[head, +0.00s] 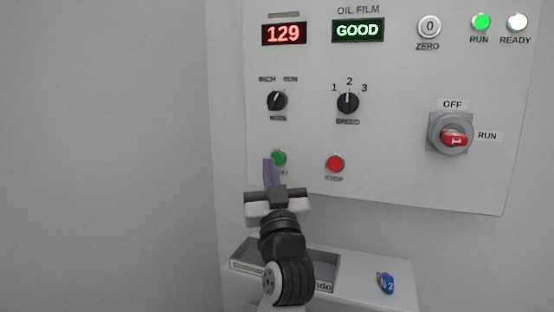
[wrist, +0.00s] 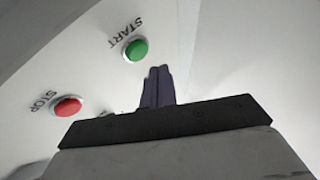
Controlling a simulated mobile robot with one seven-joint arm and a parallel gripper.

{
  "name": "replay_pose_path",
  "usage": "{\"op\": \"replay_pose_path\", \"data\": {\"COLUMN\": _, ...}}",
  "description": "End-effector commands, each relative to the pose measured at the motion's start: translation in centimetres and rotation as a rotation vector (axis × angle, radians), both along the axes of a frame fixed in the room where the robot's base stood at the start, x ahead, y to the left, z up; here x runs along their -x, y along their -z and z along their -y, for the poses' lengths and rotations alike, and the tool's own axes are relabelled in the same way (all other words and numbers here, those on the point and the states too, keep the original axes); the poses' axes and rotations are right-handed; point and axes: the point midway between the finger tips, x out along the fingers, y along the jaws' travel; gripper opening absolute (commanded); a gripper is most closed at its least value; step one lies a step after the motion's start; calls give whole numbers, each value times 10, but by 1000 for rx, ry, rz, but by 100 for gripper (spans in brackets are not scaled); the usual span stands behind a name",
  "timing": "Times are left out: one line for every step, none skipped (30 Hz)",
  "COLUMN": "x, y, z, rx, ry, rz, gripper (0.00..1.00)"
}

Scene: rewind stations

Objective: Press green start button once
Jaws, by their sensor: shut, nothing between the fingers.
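The green start button (head: 279,157) is at the lower left of the white control panel (head: 400,185), and its label is partly hidden by my gripper in the head view. My gripper (head: 269,164) is shut and empty, its dark purple fingers together and overlapping the button's left lower side in that view. In the wrist view the green button (wrist: 136,49), labelled START, shows whole, up and left of the fingertips (wrist: 158,72). A gap shows between tips and button there. I cannot tell how far the tips are from the panel.
A red stop button (head: 335,163) sits right of the green one. Above are the mode knob (head: 277,100), speed knob (head: 347,102) and a red switch (head: 456,139) turned to RUN. The display (head: 284,33) reads 129.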

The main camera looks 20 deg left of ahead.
Motion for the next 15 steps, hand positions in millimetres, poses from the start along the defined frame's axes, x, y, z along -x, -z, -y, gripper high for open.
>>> {"op": "replay_pose_path", "data": {"x": 6, "y": 0, "z": -1, "rx": 0, "ry": -2, "rz": 1, "gripper": 0}}
{"op": "replay_pose_path", "data": {"x": 9, "y": 0, "z": -1, "rx": 0, "ry": -2, "rz": 1, "gripper": 0}}
{"op": "replay_pose_path", "data": {"x": 13, "y": 0, "z": -1, "rx": 0, "ry": -1, "rz": 1, "gripper": 0}}
{"op": "replay_pose_path", "data": {"x": 16, "y": 0, "z": -1, "rx": 1, "ry": -1, "rz": 0, "gripper": 0}}
{"op": "replay_pose_path", "data": {"x": 19, "y": 0, "z": -1, "rx": 1, "ry": -2, "rz": 1, "gripper": 0}}
{"op": "replay_pose_path", "data": {"x": 23, "y": 0, "z": -1, "rx": 0, "ry": -2, "rz": 1, "gripper": 0}}
{"op": "replay_pose_path", "data": {"x": 26, "y": 0, "z": -1, "rx": 0, "ry": -1, "rz": 1, "gripper": 0}}
{"op": "replay_pose_path", "data": {"x": 28, "y": 0, "z": -1, "rx": 1, "ry": -1, "rz": 0, "gripper": 0}}
{"op": "replay_pose_path", "data": {"x": 31, "y": 0, "z": -1, "rx": 1, "ry": -1, "rz": 0, "gripper": 0}}
{"op": "replay_pose_path", "data": {"x": 33, "y": 0, "z": -1, "rx": 1, "ry": -1, "rz": 0, "gripper": 0}}
{"op": "replay_pose_path", "data": {"x": 35, "y": 0, "z": -1, "rx": 0, "ry": -1, "rz": 0, "gripper": 0}}
{"op": "replay_pose_path", "data": {"x": 36, "y": 0, "z": -1, "rx": 0, "ry": -1, "rz": 0, "gripper": 0}}
{"op": "replay_pose_path", "data": {"x": 36, "y": 0, "z": -1, "rx": -1, "ry": -2, "rz": -1, "gripper": 0}}
{"op": "replay_pose_path", "data": {"x": 37, "y": 0, "z": -1, "rx": -1, "ry": -1, "rz": -1, "gripper": 0}}
{"op": "replay_pose_path", "data": {"x": 37, "y": 0, "z": -1, "rx": -1, "ry": -1, "rz": -1, "gripper": 0}}
